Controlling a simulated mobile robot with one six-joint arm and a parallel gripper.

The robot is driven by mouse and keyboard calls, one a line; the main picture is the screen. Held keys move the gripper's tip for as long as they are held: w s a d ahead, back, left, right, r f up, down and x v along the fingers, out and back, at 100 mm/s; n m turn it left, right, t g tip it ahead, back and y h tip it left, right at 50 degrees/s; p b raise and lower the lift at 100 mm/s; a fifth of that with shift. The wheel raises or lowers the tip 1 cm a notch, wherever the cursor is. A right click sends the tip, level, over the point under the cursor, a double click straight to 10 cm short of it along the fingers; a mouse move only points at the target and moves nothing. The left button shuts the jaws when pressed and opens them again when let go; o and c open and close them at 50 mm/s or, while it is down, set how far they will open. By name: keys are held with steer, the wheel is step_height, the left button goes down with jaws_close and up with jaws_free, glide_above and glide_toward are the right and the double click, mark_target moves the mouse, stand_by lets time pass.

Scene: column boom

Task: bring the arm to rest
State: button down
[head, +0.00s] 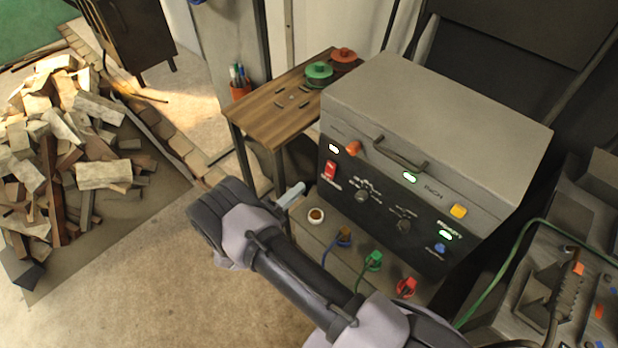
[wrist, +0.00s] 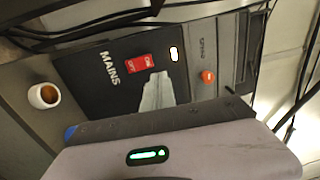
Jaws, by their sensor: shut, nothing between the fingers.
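My arm reaches from the lower right of the head view towards the middle. My gripper (head: 291,195) is shut and empty, its pale fingers pointing at the front of a grey machine (head: 430,120). In the wrist view the gripper (wrist: 157,92) covers part of the machine's black panel, below the red MAINS switch (wrist: 140,64). That switch also shows in the head view (head: 330,170). A gap between fingers and panel cannot be judged for certain.
A small white cup (head: 316,216) with brown contents stands close to the gripper, below the panel. Colored plugs (head: 373,260) sit along the ledge. A wooden side table (head: 275,110) stands behind. A wood pile (head: 60,150) lies left; floor between is clear.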

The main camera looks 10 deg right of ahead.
steer(key=shift+r+v, duration=0.2)
steer(key=shift+v, duration=0.85)
steer(key=s+d+r+m+g+y, duration=0.1)
steer(key=s+d+r+m+g, duration=0.25)
steer(key=r+m, duration=0.35)
steer(key=s+d+r+m+g+y, duration=0.2)
steer(key=d+r+m+g, duration=0.25)
steer(key=r+m, duration=0.3)
steer(key=s+d+r+m+g+y, duration=0.1)
steer(key=s+d+r+m+g, duration=0.25)
steer(key=r+m, duration=0.35)
steer(key=s+a+r+m+t+y, duration=0.3)
steer(key=s+r+m+y, duration=0.2)
steer(key=m, duration=0.8)
steer(key=s+a+r+m+t+y, duration=0.3)
steer(key=s+r+m+y, duration=0.3)
steer(key=s+m, duration=0.5)
steer(key=shift+a+m+y, duration=0.35)
steer(key=shift+m+y, duration=0.7)
steer(key=shift+y, duration=0.05)
